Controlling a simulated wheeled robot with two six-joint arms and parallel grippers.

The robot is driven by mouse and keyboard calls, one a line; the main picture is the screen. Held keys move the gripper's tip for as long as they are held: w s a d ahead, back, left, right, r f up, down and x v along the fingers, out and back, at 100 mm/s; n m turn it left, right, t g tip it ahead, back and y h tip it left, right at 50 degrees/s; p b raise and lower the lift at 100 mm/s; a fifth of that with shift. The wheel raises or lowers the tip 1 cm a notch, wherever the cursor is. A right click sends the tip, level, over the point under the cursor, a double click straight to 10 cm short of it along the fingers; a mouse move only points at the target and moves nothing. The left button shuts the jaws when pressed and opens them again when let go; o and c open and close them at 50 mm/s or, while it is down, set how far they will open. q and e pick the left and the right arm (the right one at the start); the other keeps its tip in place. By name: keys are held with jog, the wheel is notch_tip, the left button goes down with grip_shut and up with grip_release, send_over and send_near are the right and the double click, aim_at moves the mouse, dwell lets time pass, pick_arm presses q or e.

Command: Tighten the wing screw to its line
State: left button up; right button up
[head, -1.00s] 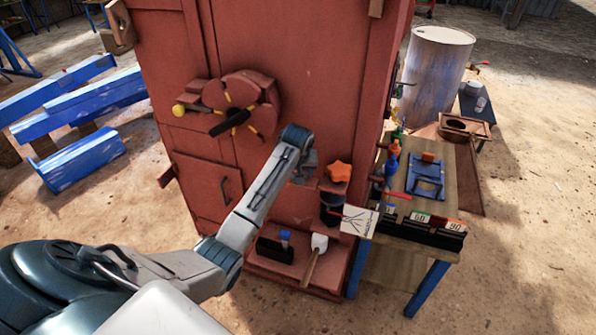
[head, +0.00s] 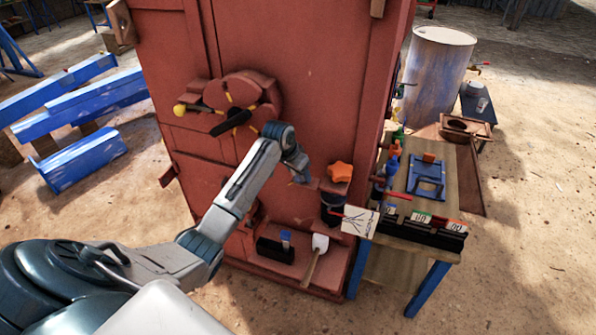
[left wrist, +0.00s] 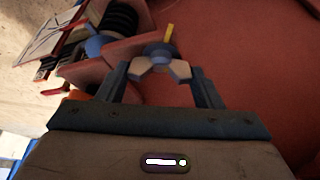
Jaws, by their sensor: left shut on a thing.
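In the left wrist view, a blue-grey round piece (left wrist: 158,51), which I take to be the wing screw, sits between the pale fingertips of my left gripper (left wrist: 160,69). The gripper is shut on it. A short yellow line (left wrist: 169,33) shows on the red surface just beyond it. In the head view my left gripper (head: 299,176) is at the red machine front (head: 318,100), left of the orange star knob (head: 340,172). The screw's wings are mostly hidden by the fingers, so its angle against the line cannot be told. My right gripper is not in view.
A dark cup (head: 332,208) stands below the star knob. A white-headed brush (head: 320,242) lies on the lower ledge. A workbench (head: 462,180) with tools stands at right.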

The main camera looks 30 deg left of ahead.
pick_arm(q)
jog(key=shift+m+h, duration=0.3)
jog(key=shift+m, duration=0.3)
jog(key=o, duration=1)
jog(key=shift+s+a+r, duration=0.1)
jog(key=shift+r, duration=0.15)
jog(key=shift+b+v, duration=2.1)
jog(key=shift+v, duration=3.1)
jog(key=shift+f, duration=0.15)
